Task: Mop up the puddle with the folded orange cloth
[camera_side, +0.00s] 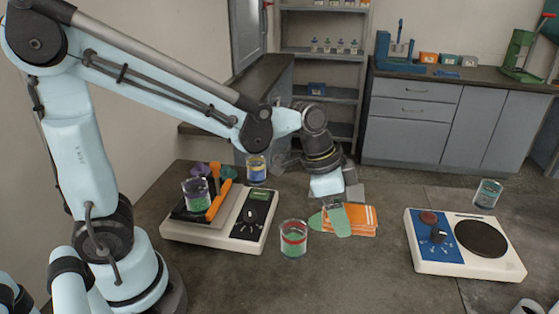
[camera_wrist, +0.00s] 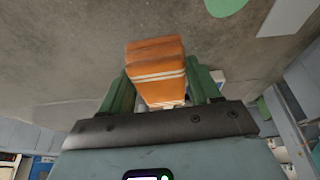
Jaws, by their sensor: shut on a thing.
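I cannot tell whether the cloth touches the table. A flat green patch that looks like the puddle (camera_side: 315,222) lies on the table just left of the fingers. The green patch also shows at the top of the wrist view (camera_wrist: 226,6), apart from the cloth.
A red-banded glass with green contents (camera_side: 293,240) stands close to the left of the patch. A white device (camera_side: 190,233) with another glass (camera_side: 197,193) is farther left. A hotplate (camera_side: 450,262) and a glass (camera_side: 487,194) are right. The front middle of the table is clear.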

